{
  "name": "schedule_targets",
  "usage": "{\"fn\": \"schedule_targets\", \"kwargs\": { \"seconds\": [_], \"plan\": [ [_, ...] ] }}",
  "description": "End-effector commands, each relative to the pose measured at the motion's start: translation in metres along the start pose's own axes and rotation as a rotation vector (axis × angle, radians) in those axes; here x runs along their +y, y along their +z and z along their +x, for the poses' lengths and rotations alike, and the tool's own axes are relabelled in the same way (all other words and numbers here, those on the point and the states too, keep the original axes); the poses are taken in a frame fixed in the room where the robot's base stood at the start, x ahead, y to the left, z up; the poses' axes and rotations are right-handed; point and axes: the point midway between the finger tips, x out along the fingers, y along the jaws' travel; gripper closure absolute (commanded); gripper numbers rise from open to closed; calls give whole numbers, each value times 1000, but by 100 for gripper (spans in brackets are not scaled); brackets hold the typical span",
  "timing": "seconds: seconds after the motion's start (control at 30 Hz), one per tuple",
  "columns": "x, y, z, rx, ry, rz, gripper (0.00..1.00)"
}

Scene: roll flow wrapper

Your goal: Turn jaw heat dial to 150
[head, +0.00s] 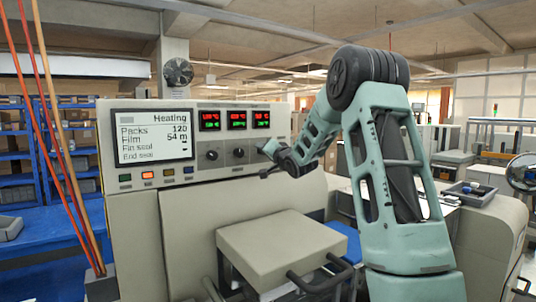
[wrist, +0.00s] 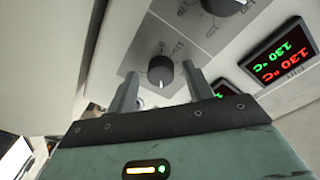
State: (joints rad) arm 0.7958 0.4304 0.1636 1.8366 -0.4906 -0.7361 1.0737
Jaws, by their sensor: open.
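A black round dial (wrist: 160,71) on a grey plate is in the wrist view, with a pale pointer mark and small numbers that I cannot read surely. My gripper (wrist: 161,88) is open, its two fingers on either side of this dial in the picture; I cannot tell whether they touch it. A second dial (wrist: 222,4) is cut off at the top. In the head view, two dials, left (head: 212,154) and middle (head: 238,154), show on the machine panel. My gripper (head: 266,150) is at the right of these and hides that part. No dial name is readable.
A display (wrist: 278,52) reads 130 °C in red and green; another (wrist: 224,88) is partly hidden by my gripper. The Heating screen (head: 153,136) is at the panel's left, above several coloured buttons. A beige box-like cover (head: 280,240) juts out below the panel.

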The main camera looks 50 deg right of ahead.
Motion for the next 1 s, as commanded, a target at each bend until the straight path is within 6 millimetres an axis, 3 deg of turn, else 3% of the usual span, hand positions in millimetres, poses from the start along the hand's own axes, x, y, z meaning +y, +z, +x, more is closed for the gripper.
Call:
{"fn": "schedule_targets", "kwargs": {
  "seconds": [0.17, 0.7, 1.0],
  "plan": [
    [1, 0, -13, 1, -1, -2, 48],
    [1, 0, -132, 4, 0, -2, 48],
    [0, 0, -170, 0, 0, 0, 48]
  ]
}}
